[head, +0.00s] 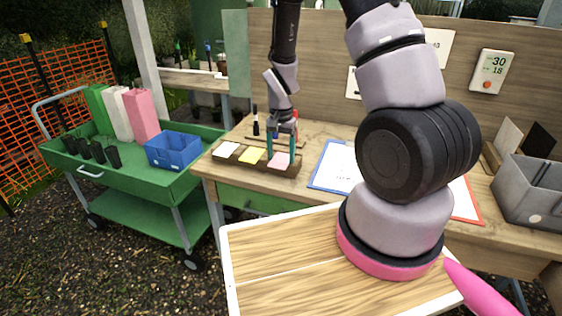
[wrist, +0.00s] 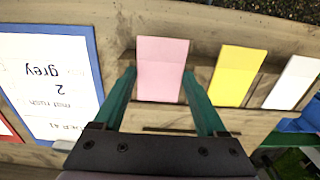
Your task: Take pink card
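The pink card (wrist: 162,68) stands in a brown wooden holder, beside a yellow card (wrist: 237,75) and a white card (wrist: 292,82). In the head view the pink card (head: 281,160) is at the right end of the holder (head: 231,159). My gripper (wrist: 161,78) is open, with one green finger on each side of the pink card's lower part in the wrist view. I cannot tell whether the fingers touch it. In the head view my gripper (head: 281,150) points down over the pink card's end of the holder.
A blue-edged clipboard (head: 335,166) with a printed sheet lies right of the holder on the wooden bench. A black marker-like item (head: 255,122) stands behind the holder. A grey bin (head: 530,192) is at the bench's right. A green cart (head: 130,180) with a blue crate (head: 172,150) stands left.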

